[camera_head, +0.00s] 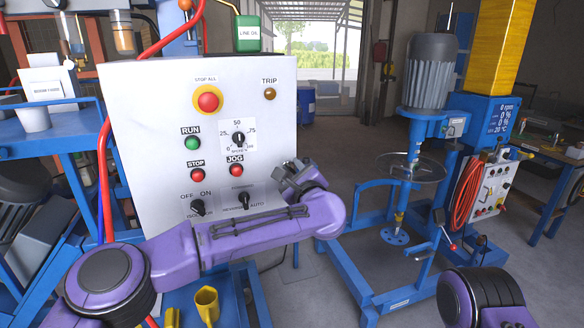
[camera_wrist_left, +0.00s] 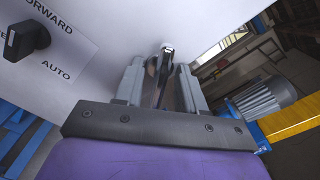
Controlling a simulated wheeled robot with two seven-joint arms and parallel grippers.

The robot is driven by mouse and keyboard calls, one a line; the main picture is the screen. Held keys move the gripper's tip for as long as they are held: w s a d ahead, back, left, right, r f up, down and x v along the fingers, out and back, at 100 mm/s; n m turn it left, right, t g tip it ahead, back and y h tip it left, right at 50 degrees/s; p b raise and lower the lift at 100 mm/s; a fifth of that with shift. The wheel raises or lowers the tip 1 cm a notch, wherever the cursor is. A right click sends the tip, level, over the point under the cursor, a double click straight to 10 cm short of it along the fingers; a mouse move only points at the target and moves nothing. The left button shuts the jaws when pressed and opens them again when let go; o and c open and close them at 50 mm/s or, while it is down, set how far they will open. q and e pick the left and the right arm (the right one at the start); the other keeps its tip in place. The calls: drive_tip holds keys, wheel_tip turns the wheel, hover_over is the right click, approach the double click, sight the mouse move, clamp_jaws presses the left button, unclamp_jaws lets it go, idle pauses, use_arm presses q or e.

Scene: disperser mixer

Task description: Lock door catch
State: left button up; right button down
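The door catch (camera_wrist_left: 167,48) is a small dark and silver piece near the right edge of the white control cabinet front (camera_head: 140,110). My left gripper (camera_head: 296,172) is at the cabinet's right edge, to the right of the selector switches. In the left wrist view its two grey fingers (camera_wrist_left: 163,82) stand on either side of the catch and point at the cabinet. A narrow gap shows between them, but whether they press on the catch is unclear. In the head view the gripper hides the catch. My right gripper is out of view.
A reversing selector knob (camera_head: 244,200) and an isolator knob (camera_head: 198,207) sit low on the cabinet, near my left forearm. A blue mixer (camera_head: 415,130) with a grey motor stands to the right. Open floor lies between cabinet and mixer.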

use_arm(q)
clamp_jaws()
drive_tip(key=shift+f+m+b, duration=0.15)
drive_tip(key=shift+m+b, duration=0.45)
drive_tip(key=shift+b, duration=0.1)
drive_tip(key=shift+m+b, duration=0.85)
drive_tip(key=shift+m, duration=0.25)
drive_tip(key=shift+m+b, duration=0.5)
drive_tip(key=shift+m, duration=1.5)
drive_tip(key=shift+a, duration=0.1)
drive_tip(key=shift+r, duration=0.2)
